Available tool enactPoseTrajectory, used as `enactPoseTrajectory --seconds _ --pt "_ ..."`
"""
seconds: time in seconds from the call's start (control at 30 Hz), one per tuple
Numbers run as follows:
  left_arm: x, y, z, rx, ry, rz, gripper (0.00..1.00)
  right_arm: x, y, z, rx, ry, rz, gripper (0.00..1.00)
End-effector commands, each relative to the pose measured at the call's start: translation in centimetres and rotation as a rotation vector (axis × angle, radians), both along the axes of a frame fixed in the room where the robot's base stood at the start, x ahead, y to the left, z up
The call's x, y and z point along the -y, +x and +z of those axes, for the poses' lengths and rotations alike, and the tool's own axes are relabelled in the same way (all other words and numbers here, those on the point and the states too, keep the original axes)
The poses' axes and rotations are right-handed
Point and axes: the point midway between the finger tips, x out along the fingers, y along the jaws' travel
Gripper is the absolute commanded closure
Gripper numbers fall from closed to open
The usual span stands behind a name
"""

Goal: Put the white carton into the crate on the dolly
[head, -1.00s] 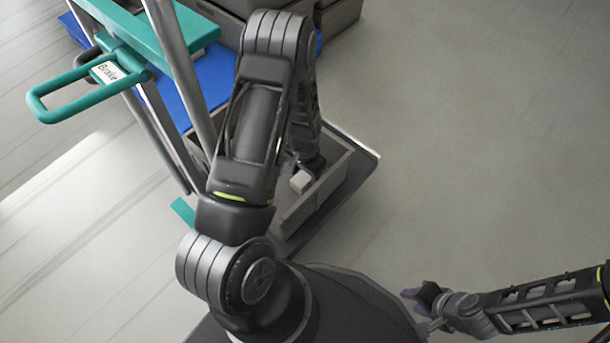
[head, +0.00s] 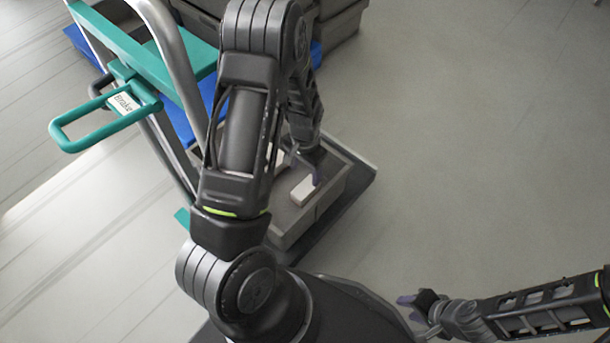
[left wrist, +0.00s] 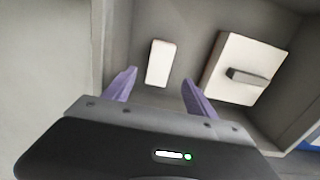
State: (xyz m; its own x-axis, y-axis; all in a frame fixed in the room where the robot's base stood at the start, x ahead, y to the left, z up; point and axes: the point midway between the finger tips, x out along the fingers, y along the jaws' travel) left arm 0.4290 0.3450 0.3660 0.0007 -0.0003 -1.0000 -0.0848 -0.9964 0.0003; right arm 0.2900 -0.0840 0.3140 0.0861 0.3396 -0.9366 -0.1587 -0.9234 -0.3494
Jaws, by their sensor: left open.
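The small white carton (head: 303,191) lies flat on the floor of the grey crate (head: 345,190), which stands on a dark low dolly (head: 369,172). In the left wrist view the carton (left wrist: 160,63) lies beyond my fingertips, with a visible gap and nothing between the fingers. My left gripper (head: 317,179) is open over the crate; it also shows in the left wrist view (left wrist: 158,82). My left arm hides part of the crate in the head view. My right gripper (head: 408,303) is low at the right, away from the crate; its jaw opening is unclear.
A larger pale box with a grey bar on it (left wrist: 242,72) lies in the crate, right of the carton. A cart with a teal handle (head: 105,115) and blue deck stands left of the crate. Grey bins (head: 340,22) stand behind. The floor at right is clear.

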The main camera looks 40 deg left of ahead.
Motion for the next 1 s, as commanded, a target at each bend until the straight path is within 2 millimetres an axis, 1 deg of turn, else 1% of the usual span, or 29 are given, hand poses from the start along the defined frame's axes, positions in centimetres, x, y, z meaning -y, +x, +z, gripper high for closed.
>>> enactPoseTrajectory --seconds 0.03,0.13,0.8,0.93,1.0 --pt "0.0 0.0 0.9 0.001 0.001 -0.001 0.35 -0.1 -0.1 0.4 -0.002 0.001 0.002 0.64" --pt "0.0 0.0 1.5 0.0 0.0 0.0 0.35 -0.2 -0.2 0.6 -0.003 0.003 0.005 0.64" --pt "0.0 0.0 1.6 -0.001 0.0 0.0 0.35 -0.2 -0.2 0.6 -0.004 0.003 0.004 0.64" --pt "0.0 0.0 2.1 -0.001 0.0 0.0 0.35 -0.2 -0.2 1.0 -0.003 0.003 0.005 0.64" --pt "0.0 0.0 2.7 -0.001 0.0 0.0 0.35 -0.2 -0.2 1.6 -0.004 0.003 0.005 0.64"
